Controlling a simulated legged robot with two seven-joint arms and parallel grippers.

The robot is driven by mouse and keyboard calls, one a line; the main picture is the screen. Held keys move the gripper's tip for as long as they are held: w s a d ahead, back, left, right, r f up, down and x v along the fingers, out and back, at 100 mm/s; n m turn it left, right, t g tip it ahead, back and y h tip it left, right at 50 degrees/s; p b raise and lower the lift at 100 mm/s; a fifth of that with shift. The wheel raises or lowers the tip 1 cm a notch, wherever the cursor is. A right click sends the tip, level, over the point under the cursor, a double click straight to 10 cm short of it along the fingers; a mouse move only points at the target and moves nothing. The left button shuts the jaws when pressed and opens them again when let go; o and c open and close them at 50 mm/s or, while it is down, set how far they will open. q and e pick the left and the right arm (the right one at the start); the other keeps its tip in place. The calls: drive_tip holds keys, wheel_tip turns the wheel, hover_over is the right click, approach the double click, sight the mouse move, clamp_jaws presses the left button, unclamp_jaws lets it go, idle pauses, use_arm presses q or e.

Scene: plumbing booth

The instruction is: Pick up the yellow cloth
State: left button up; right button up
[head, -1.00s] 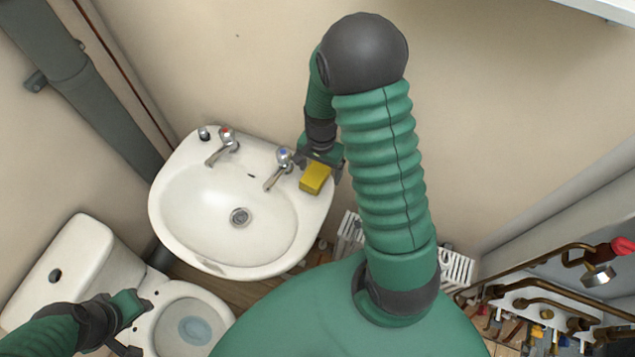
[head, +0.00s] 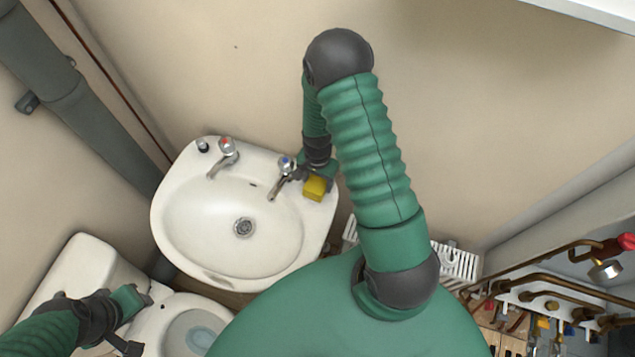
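The yellow cloth (head: 315,189) looks like a small folded block. It lies on the right rim of the white sink (head: 190,235), beside the blue-topped tap (head: 286,168). My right gripper (head: 312,177) is directly above and behind the cloth, pointing down at it. Its fingertips are small and partly hidden, so whether they touch or grip the cloth is unclear. My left gripper (head: 140,318) is open and empty over the toilet at the lower left, away from the cloth.
A red-topped tap (head: 226,150) stands on the sink's back left rim. The toilet (head: 90,270) is at the lower left and a grey pipe (head: 85,115) runs down the left wall. Copper pipes (head: 560,285) and clutter fill the lower right. The back wall is bare.

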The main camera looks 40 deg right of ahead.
sight(318, 181)
drive_tip(key=shift+s+r, duration=0.1)
drive_tip(key=shift+s, duration=0.1)
drive_tip(key=c, duration=0.5)
drive_tip(key=shift+c, duration=1.2)
drive_tip(key=shift+d, duration=0.2)
drive_tip(key=shift+c, duration=0.6)
drive_tip(key=shift+w+r+p, duration=0.1)
drive_tip(key=shift+r+p, duration=0.25)
drive_tip(key=shift+p, duration=0.05)
wheel_tip(318, 181, up, 3)
drive_tip(key=p, duration=0.3)
drive_tip(key=shift+a+r, duration=0.1)
drive_tip(key=shift+r, duration=0.1)
drive_tip(key=s, duration=1.6)
drive_tip(key=shift+a+r, duration=0.35)
drive_tip(key=shift+r, duration=0.05)
drive_tip(key=shift+p, duration=0.3)
